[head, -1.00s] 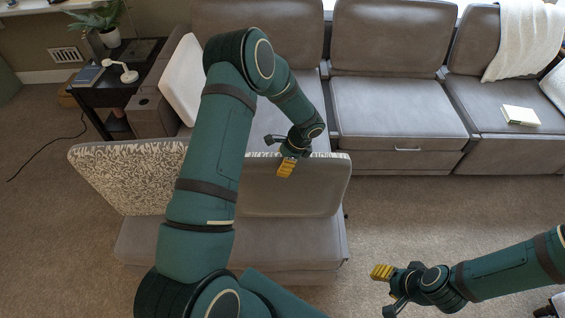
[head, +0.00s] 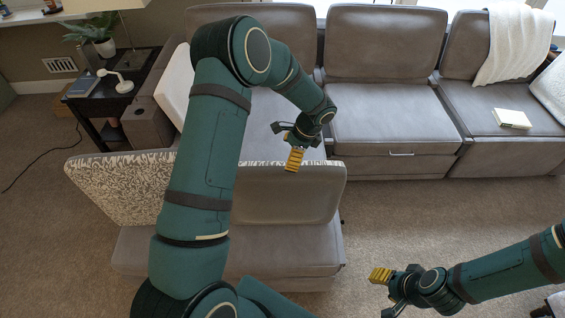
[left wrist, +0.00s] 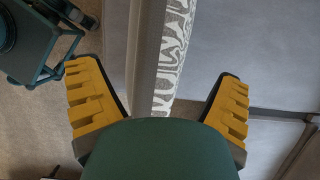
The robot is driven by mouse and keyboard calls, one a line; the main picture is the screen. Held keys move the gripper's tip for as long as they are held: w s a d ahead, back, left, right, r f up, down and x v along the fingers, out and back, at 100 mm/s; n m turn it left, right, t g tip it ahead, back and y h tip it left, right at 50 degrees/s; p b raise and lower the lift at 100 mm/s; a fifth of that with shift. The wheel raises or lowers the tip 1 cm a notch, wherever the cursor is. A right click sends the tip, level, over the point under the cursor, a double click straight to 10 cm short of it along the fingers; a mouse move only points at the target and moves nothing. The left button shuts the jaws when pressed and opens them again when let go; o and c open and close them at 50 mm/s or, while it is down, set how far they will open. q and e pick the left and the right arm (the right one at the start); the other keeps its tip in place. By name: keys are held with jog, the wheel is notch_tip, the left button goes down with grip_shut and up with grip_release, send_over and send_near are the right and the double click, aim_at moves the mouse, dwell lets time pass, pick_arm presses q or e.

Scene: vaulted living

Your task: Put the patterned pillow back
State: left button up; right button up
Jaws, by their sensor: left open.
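The patterned pillow (head: 115,188), pale with a dark leaf-like print, stands on edge at the left of the near seat. My left arm hides part of it. A plain grey cushioned panel (head: 285,195) stands to its right, with a patterned strip along its top edge. My left gripper (head: 293,157) is open over that top edge. In the left wrist view, the patterned strip (left wrist: 174,55) and a grey edge lie between the spread yellow fingers; contact cannot be told. My right gripper (head: 384,280) is low at the right, away from the pillow; its jaw opening is unclear.
A grey sectional sofa (head: 385,110) runs along the back, with a white throw (head: 515,45) and a book (head: 512,118) on it. A pale cushion (head: 174,85) leans by the left armrest. A dark side table (head: 105,100) stands left. Carpet is clear at centre right.

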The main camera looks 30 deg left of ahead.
pick_arm(q)
jog(key=v, duration=0.2)
jog(key=shift+d+r, duration=0.2)
jog(key=shift+r, duration=0.15)
jog(key=s+d+f+n+t+h, duration=0.1)
jog(key=s+d+f+n+h, duration=0.1)
jog(key=s+d, duration=0.4)
jog(key=s+d+f+n+t+h, duration=0.1)
jog(key=s+d+f+n+h, duration=0.2)
jog(key=s+d+f+n, duration=0.2)
jog(key=s+d+f+n+t+h, duration=0.2)
jog(key=s+d+f+n, duration=0.1)
jog(key=s+d+n, duration=0.3)
jog(key=shift+s+d+f+n+h, duration=0.35)
jog(key=shift+s+d, duration=0.15)
jog(key=shift+s, duration=0.55)
